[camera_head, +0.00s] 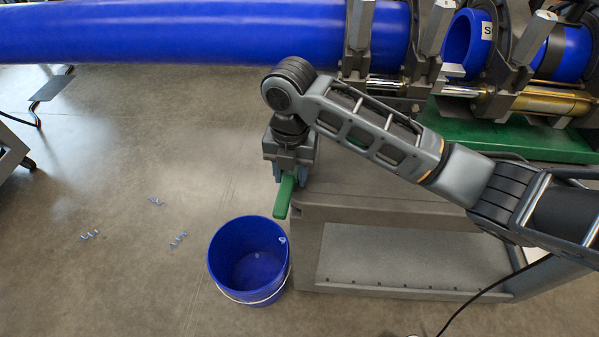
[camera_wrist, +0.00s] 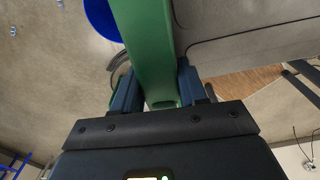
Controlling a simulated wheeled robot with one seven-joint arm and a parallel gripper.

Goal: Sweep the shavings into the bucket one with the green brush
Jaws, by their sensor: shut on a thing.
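My gripper (camera_head: 290,178) is shut on the green brush (camera_head: 284,200) and holds it at the left edge of the cart, pointing down. In the wrist view the green handle (camera_wrist: 148,45) runs up between the two fingers (camera_wrist: 155,88); the bristles cannot be made out. The blue bucket (camera_head: 228,245) stands upright on the floor, just below and left of the brush. A few pale bits show inside it. Small blue-grey shavings lie on the floor left of the bucket in three clusters (camera_head: 179,240) (camera_head: 156,201) (camera_head: 90,235). The bucket also shows in the wrist view (camera_wrist: 103,18).
The grey cart (camera_head: 400,208) with its lower shelf stands right of the bucket. Above it are the pipe clamps and a long blue pipe (camera_head: 180,32) crossing the top. A black cable (camera_head: 490,290) hangs at the right. The floor at left is mostly clear.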

